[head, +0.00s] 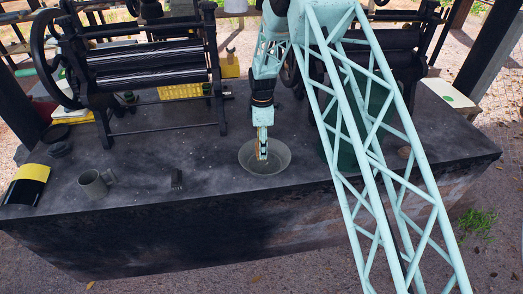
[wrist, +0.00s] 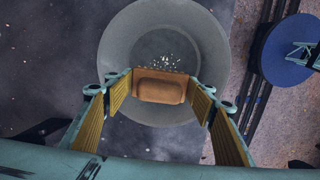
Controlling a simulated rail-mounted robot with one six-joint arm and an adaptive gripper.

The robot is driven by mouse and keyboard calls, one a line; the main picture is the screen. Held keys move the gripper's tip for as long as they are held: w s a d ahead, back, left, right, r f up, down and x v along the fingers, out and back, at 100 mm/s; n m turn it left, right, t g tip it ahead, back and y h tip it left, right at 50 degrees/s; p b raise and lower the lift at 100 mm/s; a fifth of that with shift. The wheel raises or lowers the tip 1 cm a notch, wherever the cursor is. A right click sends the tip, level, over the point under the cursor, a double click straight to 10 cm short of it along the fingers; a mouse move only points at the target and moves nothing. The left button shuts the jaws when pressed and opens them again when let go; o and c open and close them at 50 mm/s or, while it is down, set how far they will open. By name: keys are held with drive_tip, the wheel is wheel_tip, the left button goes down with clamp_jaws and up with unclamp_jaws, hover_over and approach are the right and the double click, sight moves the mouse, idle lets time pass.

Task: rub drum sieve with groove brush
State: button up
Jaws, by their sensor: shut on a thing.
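The drum sieve (head: 282,160) is a round, grey, open-topped vessel standing near the front middle of the dark table. It also shows from above in the wrist view (wrist: 113,45), with small whitish bits on its floor. My gripper (head: 262,155) points down over the sieve, and its tips overlap the opening in the head view. In the wrist view its orange-padded fingers are shut on a brown, rounded block, the groove brush (wrist: 160,88). The brush lies over the sieve's near part. I cannot tell whether it touches the sieve. The underside of the brush is hidden.
A grey mug (head: 93,184), a small dark block (head: 177,180) and a yellow-and-black object (head: 28,187) stand left of the sieve. A black roller machine (head: 150,65) is behind, left. A dark green bin (head: 345,135) stands right, partly behind my arm. The table's front edge is close.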

drive_tip(key=shift+r, duration=0.85)
